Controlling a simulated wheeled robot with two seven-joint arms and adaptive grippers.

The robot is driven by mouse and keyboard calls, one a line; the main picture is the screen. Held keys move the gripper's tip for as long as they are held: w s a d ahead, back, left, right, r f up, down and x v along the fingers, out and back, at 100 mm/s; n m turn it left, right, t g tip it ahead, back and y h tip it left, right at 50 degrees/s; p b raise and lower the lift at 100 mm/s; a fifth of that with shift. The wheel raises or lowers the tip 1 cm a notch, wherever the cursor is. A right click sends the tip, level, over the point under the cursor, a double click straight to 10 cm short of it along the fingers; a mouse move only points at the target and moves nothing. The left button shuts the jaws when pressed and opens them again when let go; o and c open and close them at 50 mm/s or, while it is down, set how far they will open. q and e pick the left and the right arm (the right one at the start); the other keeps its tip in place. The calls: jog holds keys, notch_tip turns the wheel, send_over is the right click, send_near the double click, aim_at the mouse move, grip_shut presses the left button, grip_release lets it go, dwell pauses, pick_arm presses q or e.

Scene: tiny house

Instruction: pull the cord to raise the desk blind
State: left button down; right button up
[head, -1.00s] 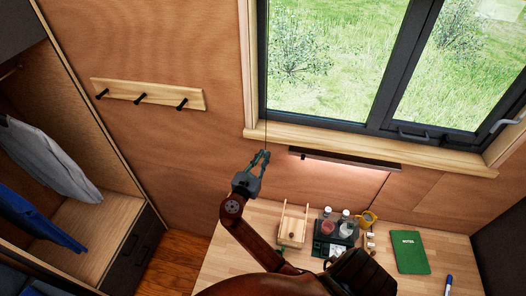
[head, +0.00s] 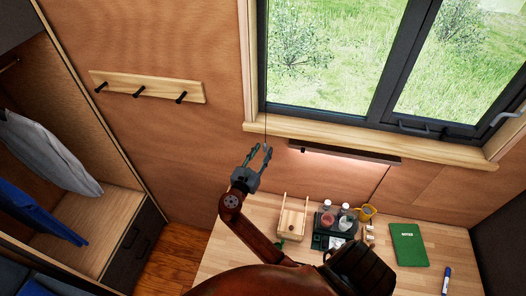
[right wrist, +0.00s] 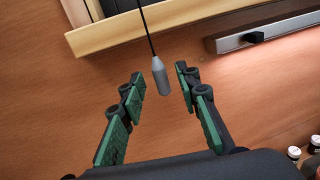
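The thin dark cord (head: 266,122) hangs down in front of the wall at the left end of the window sill. In the right wrist view the cord (right wrist: 147,32) ends in a grey cylindrical weight (right wrist: 161,77). My right gripper (head: 261,148) is open, with its green fingers apart. In the right wrist view the weight hangs in line with the gap between the fingertips (right wrist: 160,77), with a visible gap on both sides. The blind itself is not in view; the visible window panes (head: 330,55) are uncovered. My left gripper is not in view.
A dark lamp bar (head: 345,152) is lit on the wall under the sill (head: 370,140). A hook rail (head: 150,87) is at the left.

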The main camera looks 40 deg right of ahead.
jog(key=v, duration=1.1)
jog(key=shift+a, duration=0.2)
jog(key=shift+s, duration=0.1)
